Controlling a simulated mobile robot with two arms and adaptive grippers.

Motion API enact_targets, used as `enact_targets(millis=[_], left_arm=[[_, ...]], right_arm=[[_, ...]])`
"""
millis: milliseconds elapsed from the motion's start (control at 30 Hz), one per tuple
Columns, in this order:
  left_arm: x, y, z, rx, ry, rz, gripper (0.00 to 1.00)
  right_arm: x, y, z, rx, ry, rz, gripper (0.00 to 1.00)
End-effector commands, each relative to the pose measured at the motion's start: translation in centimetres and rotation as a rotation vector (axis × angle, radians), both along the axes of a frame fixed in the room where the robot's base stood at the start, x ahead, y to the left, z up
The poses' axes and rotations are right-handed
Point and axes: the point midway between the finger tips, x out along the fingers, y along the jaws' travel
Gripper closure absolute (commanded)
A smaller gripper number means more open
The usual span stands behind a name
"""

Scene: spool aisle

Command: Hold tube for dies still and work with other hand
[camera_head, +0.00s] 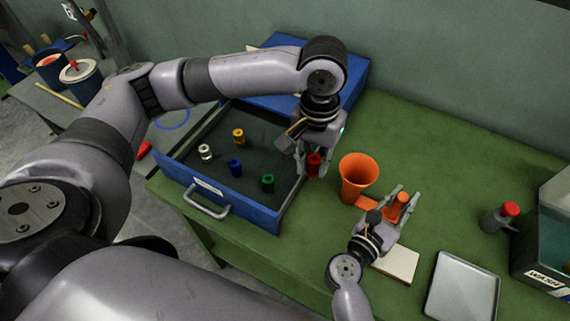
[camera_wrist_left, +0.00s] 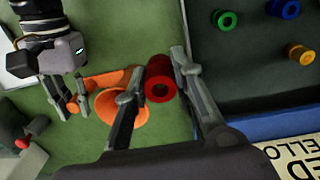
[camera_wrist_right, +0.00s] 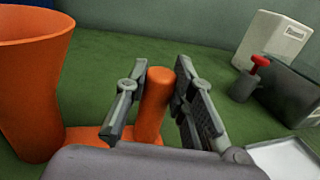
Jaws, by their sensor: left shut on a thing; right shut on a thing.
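The orange tube (camera_head: 359,172) with a flared mouth stands on the green bench; an orange post (camera_head: 399,207) rises beside it at the other end of its base. My right gripper (camera_head: 403,198) is shut on the post, which shows between its fingers in the right wrist view (camera_wrist_right: 153,103). My left gripper (camera_head: 312,166) is shut on a red spool-shaped die (camera_head: 314,160), left of the tube and apart from it. The left wrist view shows the red die (camera_wrist_left: 160,86) between the fingers, with the tube mouth (camera_wrist_left: 112,112) partly hidden behind a finger.
The open blue drawer (camera_head: 236,212) holds white, yellow, blue and green spools. A beige pad (camera_head: 399,265) and a metal tray (camera_head: 462,288) lie at the front right. A grey bottle with a red top (camera_head: 501,217) and a wash tank (camera_head: 540,270) stand further right.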

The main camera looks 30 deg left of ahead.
Motion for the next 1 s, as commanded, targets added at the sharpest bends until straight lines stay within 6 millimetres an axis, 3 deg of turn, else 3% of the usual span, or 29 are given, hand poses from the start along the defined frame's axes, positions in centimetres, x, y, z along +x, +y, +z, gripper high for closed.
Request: enact_targets(millis=[100, 333, 1000], left_arm=[[3.0, -3.5, 0.0, -0.001, -0.001, -0.009, 1.00], [6.5, -7.6, -0.1, 0.020, -0.016, -0.013, 1.00], [7.1, -8.3, -0.6, 0.028, -0.020, -0.014, 1.00]], right_arm=[[0.0, 0.0, 0.1, 0.000, -0.001, 0.000, 1.00], [0.0, 0.0, 0.0, 0.000, 0.000, 0.000, 1.00], [0.0, 0.0, 0.0, 0.000, 0.000, 0.000, 1.00]])
